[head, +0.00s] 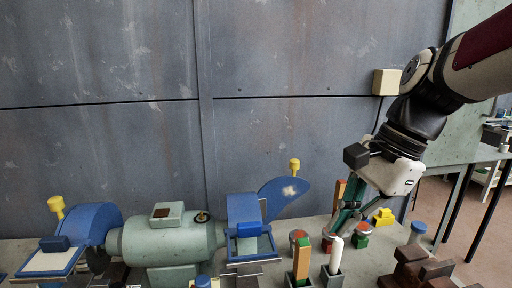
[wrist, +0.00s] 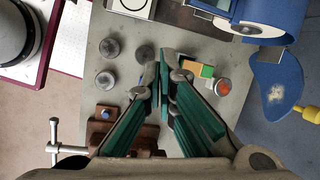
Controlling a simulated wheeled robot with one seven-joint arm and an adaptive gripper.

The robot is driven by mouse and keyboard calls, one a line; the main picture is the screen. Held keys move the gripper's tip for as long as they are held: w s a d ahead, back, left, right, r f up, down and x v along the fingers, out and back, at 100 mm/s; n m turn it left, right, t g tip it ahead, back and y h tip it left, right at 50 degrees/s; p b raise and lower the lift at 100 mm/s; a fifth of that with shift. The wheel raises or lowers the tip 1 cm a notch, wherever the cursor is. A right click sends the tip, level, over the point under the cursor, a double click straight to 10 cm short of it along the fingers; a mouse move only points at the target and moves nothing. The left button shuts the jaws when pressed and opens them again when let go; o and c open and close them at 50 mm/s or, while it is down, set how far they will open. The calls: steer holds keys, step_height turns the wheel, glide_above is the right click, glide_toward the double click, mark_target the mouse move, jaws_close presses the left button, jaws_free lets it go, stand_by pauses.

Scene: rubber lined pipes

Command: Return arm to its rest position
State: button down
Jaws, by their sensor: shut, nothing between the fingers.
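My gripper (head: 343,222) hangs at the right of the head view, pointing down over the back right part of the workbench. Its teal fingers are shut with nothing between them. In the wrist view the closed fingertips (wrist: 164,62) are above the bench top, near a block with orange and green parts (wrist: 203,70). My arm comes in from the upper right of the head view. I cannot tell from these views how far above the bench the tips are.
A bench grinder (head: 168,240) with blue guards fills the bench's left and middle. A green-topped wooden block (head: 302,258) and a white rod (head: 336,252) stand in front of my gripper. A brown vise (head: 418,270) is at the right. A grey wall (head: 290,60) rises behind.

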steer(key=s+d+f+n+t+h, duration=0.1)
steer(key=s+d+n+t+h, duration=0.1)
steer(key=s+n, duration=0.4)
steer(key=s+d+f+n+t+h, duration=0.1)
steer(key=s+d+f+n+h, duration=0.1)
steer(key=s+n, duration=0.4)
steer(key=shift+d+f+n+t, duration=0.15)
steer(key=shift+d+n+t, duration=0.3)
steer(key=shift+n, duration=0.25)
